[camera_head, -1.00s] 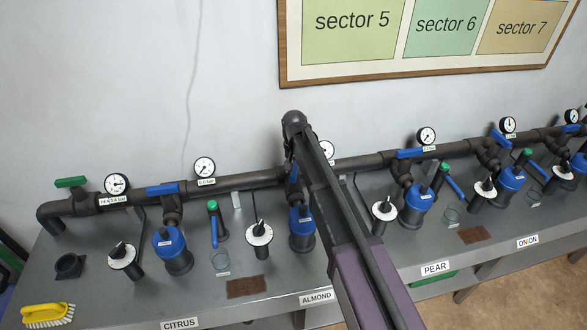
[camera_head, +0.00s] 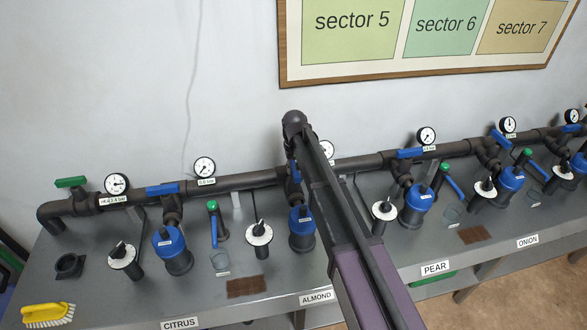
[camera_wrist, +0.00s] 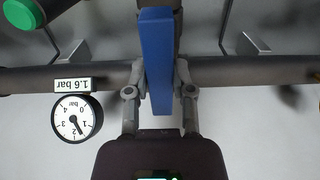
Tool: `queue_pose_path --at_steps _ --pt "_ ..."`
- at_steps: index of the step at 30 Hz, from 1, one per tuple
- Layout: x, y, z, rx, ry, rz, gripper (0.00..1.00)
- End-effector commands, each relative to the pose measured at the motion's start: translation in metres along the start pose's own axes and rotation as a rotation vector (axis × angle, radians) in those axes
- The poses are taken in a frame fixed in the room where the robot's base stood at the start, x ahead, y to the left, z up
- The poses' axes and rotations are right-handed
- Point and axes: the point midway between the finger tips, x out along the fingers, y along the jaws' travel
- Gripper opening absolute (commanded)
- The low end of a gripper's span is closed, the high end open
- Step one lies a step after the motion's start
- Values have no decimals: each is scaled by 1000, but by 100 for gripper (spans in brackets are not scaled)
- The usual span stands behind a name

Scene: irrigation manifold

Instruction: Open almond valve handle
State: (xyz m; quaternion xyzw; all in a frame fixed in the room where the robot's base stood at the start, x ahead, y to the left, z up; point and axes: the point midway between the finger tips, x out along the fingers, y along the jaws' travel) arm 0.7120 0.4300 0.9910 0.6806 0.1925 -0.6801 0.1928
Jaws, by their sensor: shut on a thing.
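The almond valve handle is a blue bar. In the wrist view the handle (camera_wrist: 157,60) stands upright in the picture, across the dark main pipe (camera_wrist: 225,71). My gripper (camera_wrist: 160,78) is shut on it, with one grey finger on each side. In the head view only a sliver of the handle (camera_head: 294,172) shows beside my arm, which hides the gripper. The ALMOND label (camera_head: 316,298) is on the bench's front edge. Below the handle stands a blue-topped filter (camera_head: 301,222).
A gauge (camera_wrist: 77,117) with a 1.6 bar tag is beside the handle. A white-dialled knob (camera_head: 260,233) stands in front. Other blue handles, the citrus one (camera_head: 162,189) and the pear one (camera_head: 410,153), are along the pipe. A yellow brush (camera_head: 48,314) lies at bottom left.

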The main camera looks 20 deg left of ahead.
Motion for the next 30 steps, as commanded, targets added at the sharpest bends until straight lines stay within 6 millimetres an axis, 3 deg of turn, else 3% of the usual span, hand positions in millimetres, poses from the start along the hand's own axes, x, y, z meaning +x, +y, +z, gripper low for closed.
queue_pose_path --at_steps 10,11,14,30 --pt "0 -2 0 -17 0 -4 0" --pt "0 -2 0 -17 0 -4 37" --pt "0 -1 0 -16 0 -3 66" --pt "0 0 0 -13 0 -1 66"
